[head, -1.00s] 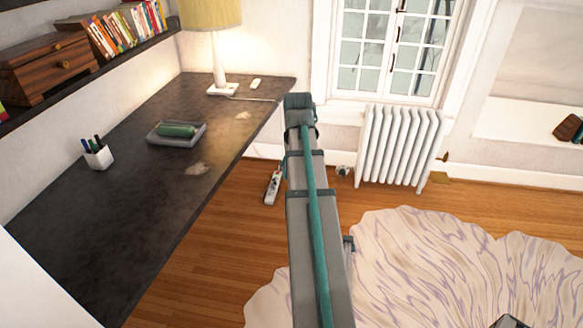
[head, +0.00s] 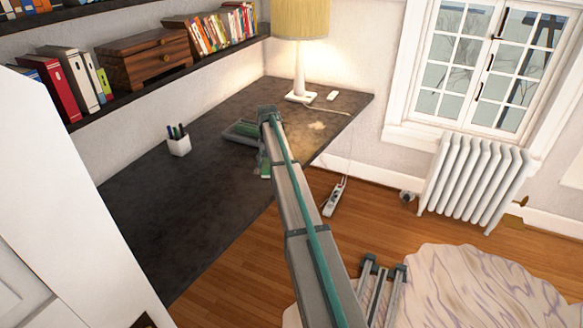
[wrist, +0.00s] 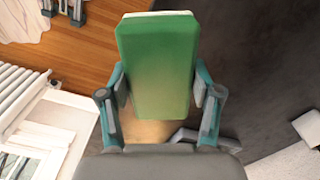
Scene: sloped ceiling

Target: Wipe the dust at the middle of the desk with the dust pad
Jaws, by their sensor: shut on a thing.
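The green dust pad (wrist: 157,65) is held between the two teal fingers of my gripper (wrist: 160,90) in the wrist view. In the head view the pad (head: 265,168) shows partly behind my arm, near the front edge of the dark desk (head: 190,210). The grey tray (head: 240,131) stands just left of my gripper. One pale dust patch (head: 317,125) shows near the lamp. The patch at the middle of the desk is not visible, apparently behind my arm or the pad. I cannot tell whether the pad touches the desk.
A white pen cup (head: 179,146) stands left of the tray. A lamp (head: 299,75) stands at the far end, with a small white item (head: 332,95) beside it. A shelf with books and a wooden box (head: 147,60) overhangs the back. The near desk is clear.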

